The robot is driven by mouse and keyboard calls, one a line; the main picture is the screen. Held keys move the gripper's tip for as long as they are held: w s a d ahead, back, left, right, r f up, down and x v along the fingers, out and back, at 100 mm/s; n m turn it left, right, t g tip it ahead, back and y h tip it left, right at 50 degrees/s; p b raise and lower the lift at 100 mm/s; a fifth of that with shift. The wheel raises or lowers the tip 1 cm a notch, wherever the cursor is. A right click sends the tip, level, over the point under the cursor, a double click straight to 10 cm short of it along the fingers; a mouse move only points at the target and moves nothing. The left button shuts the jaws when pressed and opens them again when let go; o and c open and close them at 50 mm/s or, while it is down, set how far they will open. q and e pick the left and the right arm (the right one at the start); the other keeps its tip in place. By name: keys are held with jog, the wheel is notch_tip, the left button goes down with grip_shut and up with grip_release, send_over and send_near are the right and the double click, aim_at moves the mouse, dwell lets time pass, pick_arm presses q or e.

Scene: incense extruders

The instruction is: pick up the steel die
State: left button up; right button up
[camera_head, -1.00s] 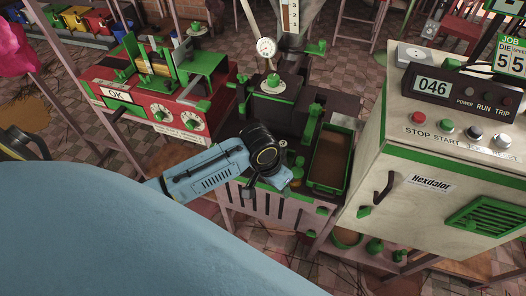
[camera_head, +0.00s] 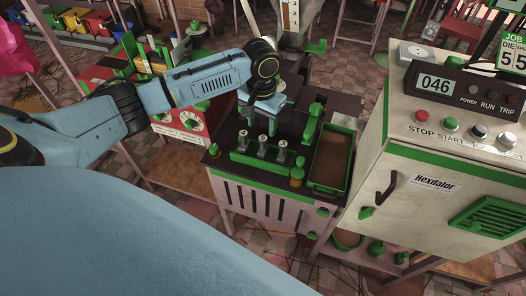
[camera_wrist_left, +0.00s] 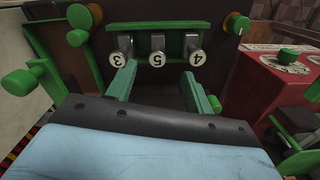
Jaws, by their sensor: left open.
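Several steel dies stand in a green rack (camera_head: 247,158) on the dark bench top. In the head view they are a left die (camera_head: 242,138), a middle die (camera_head: 262,144) and a right die (camera_head: 282,148). In the wrist view their round ends read 3 (camera_wrist_left: 119,59), 5 (camera_wrist_left: 157,58) and 4 (camera_wrist_left: 196,58). My left gripper (camera_head: 262,108) is above and behind the rack in the head view. Its green fingers (camera_wrist_left: 160,72) are open and empty, spread on either side of the middle die's line, apparently short of it. My right gripper is not in view.
A green-rimmed tray (camera_head: 345,188) lies right of the rack. The control cabinet (camera_head: 430,185) stands beyond it, below a sign (camera_head: 513,55) reading DIE 5. A red machine (camera_head: 182,125) is at the left. A pressure gauge stands behind.

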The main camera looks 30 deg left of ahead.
aim_at(263, 138)
pick_arm(q)
notch_tip(263, 138, down, 4)
jog(key=shift+b, duration=0.3)
jog(key=f+b, duration=0.1)
jog(key=f, duration=0.4)
jog(key=shift+d, duration=0.2)
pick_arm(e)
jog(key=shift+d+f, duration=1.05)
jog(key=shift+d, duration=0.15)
pick_arm(q)
jog(key=shift+c, duration=0.3)
grip_shut()
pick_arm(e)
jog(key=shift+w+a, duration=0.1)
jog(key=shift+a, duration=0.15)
